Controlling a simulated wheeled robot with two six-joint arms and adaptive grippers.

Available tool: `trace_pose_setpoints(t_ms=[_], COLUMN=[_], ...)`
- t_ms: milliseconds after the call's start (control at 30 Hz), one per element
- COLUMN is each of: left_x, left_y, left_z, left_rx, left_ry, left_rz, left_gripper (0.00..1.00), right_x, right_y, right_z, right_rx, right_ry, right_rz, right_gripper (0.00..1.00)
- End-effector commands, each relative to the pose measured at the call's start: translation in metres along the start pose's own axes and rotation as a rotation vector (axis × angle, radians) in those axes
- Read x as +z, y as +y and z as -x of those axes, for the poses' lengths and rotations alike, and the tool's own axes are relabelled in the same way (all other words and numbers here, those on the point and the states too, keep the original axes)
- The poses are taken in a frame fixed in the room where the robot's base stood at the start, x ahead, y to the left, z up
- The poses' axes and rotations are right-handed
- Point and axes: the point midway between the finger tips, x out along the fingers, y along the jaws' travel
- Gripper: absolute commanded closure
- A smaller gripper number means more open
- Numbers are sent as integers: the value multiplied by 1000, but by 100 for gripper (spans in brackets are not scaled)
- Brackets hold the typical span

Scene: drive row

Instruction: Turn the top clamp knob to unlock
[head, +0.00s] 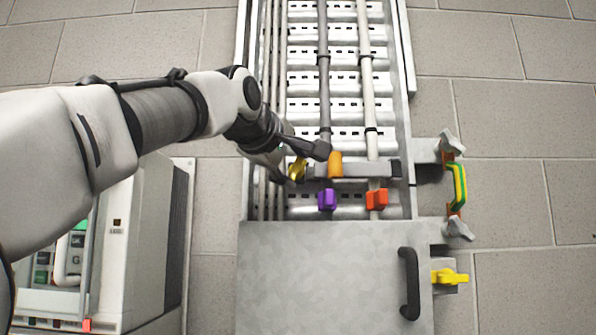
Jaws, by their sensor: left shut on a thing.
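A grey clamp bar (365,169) lies across the grey and white cables in the open upper part of the tray. An amber block (335,164) sits on the bar. A yellow knob (298,170) is at the bar's left end, partly covered by my gripper. My left gripper (296,161) reaches in from the left, and its fingers are shut on the yellow knob. The knob's exact angle is hard to tell. My right gripper is not in view.
A metal cover (320,280) with a black handle (409,284) closes the lower tray. Purple (327,200) and orange (377,199) clips sit below the bar. A green-yellow strap (458,187) and yellow latch (450,277) stick out right. A white cabinet (140,240) stands left.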

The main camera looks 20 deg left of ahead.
Motion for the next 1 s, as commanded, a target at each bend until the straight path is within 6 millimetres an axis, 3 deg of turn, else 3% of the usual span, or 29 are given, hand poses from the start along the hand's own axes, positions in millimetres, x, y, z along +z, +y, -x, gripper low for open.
trace_pose_setpoints(t_ms=[400, 1000], left_x=[0, -2], left_y=[-2, 2], left_z=[0, 2], left_rx=[126, 181], left_ry=[2, 3], left_rz=[282, 409], left_gripper=[85, 85], right_x=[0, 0], right_y=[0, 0], right_z=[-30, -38], right_rx=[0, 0], right_ry=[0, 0], right_rz=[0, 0], right_gripper=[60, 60])
